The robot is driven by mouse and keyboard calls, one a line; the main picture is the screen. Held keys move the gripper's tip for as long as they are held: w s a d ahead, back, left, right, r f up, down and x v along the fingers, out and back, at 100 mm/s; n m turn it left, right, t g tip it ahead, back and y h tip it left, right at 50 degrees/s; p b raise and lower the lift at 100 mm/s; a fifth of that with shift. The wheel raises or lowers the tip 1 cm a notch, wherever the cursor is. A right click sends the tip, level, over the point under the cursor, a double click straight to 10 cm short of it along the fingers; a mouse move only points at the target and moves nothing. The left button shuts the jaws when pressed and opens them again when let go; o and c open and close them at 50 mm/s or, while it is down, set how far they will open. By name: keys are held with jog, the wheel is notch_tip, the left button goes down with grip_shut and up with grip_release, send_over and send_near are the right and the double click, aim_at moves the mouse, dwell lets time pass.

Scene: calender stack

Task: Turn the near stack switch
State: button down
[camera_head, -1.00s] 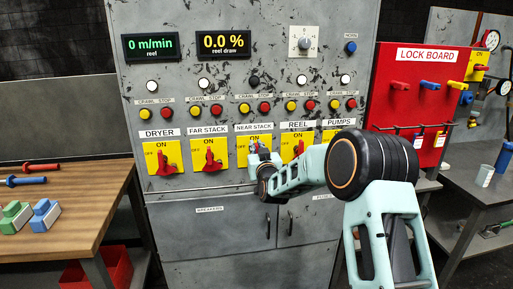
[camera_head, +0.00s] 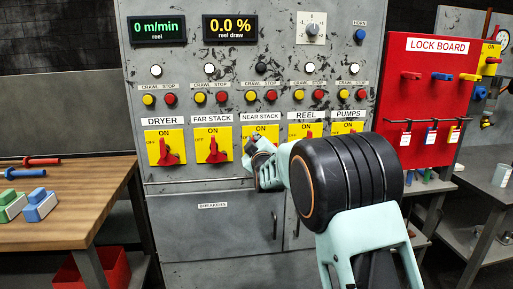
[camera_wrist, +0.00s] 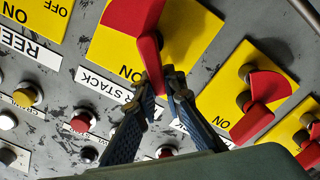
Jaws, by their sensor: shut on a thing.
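The near stack switch is a red handle (camera_wrist: 150,60) on a yellow plate (camera_head: 268,131) under the label NEAR STACK. In the wrist view the handle's narrow end lies beside the letters ON. My gripper (camera_wrist: 165,76) is shut on that narrow end, with a dark ridged finger on each side. In the head view my gripper (camera_head: 259,149) covers the handle, and only the upper part of the plate shows.
The far stack switch (camera_head: 213,152) and dryer switch (camera_head: 168,153) stand to the left. The reel and pumps switches are partly behind my arm. Crawl and stop buttons (camera_head: 271,96) run above. A red lock board (camera_head: 430,75) hangs at right, a wooden table (camera_head: 80,205) stands at left.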

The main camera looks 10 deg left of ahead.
jog(key=shift+s+a+f+n+b, duration=0.15)
jog(key=shift+f+n+b, duration=0.4)
jog(key=shift+n+b, duration=0.7)
jog(key=shift+w+a+f+n+b, duration=0.15)
jog(key=shift+f+n+b, duration=0.35)
jog(key=shift+n+b, duration=0.75)
jog(key=shift+s+a+f+n+b, duration=0.2)
jog(key=shift+f+n+b, duration=0.45)
jog(key=shift+n, duration=1.15)
jog(key=shift+r, duration=0.1)
jog(key=c, duration=2)
grip_release()
jog(key=shift+c, duration=0.2)
jog(key=shift+o, duration=0.3)
jog(key=v, duration=1.2)
